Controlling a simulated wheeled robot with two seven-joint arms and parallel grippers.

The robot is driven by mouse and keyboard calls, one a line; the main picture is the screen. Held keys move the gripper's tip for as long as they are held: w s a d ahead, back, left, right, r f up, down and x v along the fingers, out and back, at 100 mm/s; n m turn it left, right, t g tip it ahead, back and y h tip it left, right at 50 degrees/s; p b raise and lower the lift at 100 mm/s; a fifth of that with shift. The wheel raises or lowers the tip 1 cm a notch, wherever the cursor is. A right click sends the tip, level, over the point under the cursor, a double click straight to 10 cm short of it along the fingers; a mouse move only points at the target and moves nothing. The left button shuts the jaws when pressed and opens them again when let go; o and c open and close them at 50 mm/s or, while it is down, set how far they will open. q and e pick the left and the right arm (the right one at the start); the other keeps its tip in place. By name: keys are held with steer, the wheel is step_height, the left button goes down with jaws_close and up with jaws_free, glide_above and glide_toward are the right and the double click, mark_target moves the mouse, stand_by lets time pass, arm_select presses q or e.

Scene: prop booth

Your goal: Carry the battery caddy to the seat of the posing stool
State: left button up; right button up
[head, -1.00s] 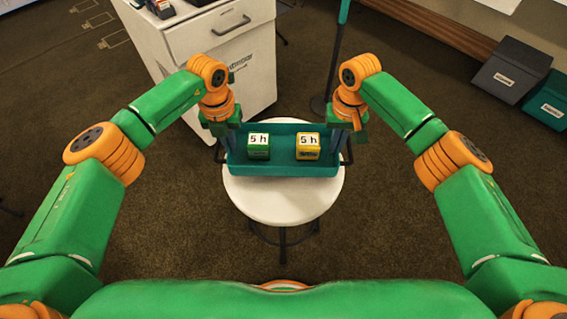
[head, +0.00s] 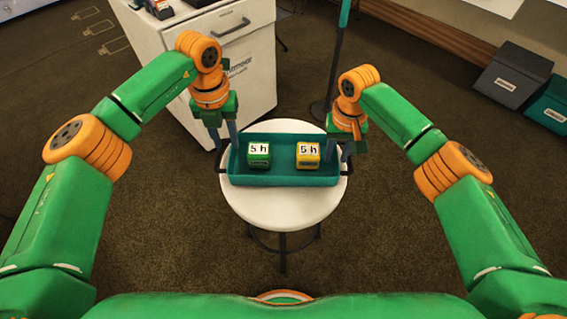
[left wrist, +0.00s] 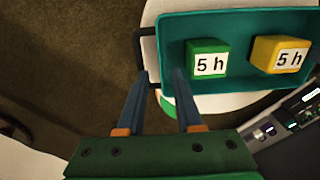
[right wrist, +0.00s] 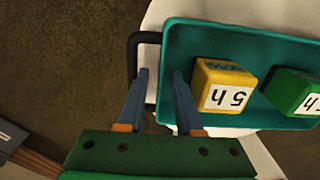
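The battery caddy (head: 240,178) is a teal tray with dark side handles, sitting on the round white seat of the posing stool (head: 282,210). It holds a green battery block (head: 259,155) and a yellow one (head: 307,155), both marked "5 h". My left gripper (head: 217,138) is open and empty by the caddy's left handle (left wrist: 140,60); its fingers (left wrist: 162,82) stand apart. My right gripper (head: 345,150) is near the right handle (right wrist: 132,60); its fingers (right wrist: 160,80) are also apart, and neither is clamped on the handle.
A white drawer cabinet (head: 240,80) stands behind the stool at the left. A dark pole with a round base (head: 325,108) stands behind it at the right. Grey and teal boxes (head: 512,75) lie at the far right.

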steer(key=shift+r, duration=0.2)
arm_select(q)
step_height(320, 180, up, 6)
steer(key=shift+f, duration=0.1)
arm_select(e)
step_height(320, 180, up, 12)
steer(key=shift+f, duration=0.2)
